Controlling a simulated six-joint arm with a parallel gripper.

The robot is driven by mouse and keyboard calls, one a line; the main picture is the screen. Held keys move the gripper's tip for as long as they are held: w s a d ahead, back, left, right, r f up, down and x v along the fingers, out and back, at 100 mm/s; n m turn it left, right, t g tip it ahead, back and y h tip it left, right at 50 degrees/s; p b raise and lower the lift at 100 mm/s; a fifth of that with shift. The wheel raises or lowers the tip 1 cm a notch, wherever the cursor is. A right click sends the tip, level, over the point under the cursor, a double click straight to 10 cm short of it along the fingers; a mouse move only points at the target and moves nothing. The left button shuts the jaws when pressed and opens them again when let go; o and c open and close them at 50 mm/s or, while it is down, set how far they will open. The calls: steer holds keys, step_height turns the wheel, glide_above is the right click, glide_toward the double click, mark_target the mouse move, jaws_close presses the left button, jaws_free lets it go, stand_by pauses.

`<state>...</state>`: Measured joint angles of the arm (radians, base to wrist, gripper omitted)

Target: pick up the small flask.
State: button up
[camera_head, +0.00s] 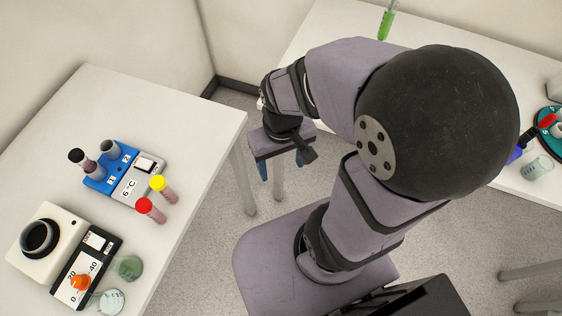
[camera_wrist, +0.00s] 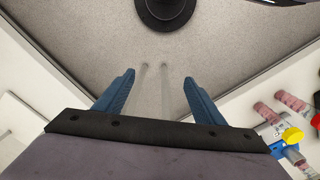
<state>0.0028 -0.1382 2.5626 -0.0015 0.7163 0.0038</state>
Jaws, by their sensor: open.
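My gripper (camera_head: 281,165) hangs over the floor in the gap between the two tables, beside the left table's edge. I cannot tell for sure which thing is the small flask. A small clear glass vessel (camera_head: 537,168) stands on the right table. Both are well apart from my gripper.
A green tube (camera_head: 386,24) is at the back of the right table. The left table's far part is bare.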

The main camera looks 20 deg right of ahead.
steer(key=c, duration=0.4)
steer(key=shift+w+a, duration=0.1)
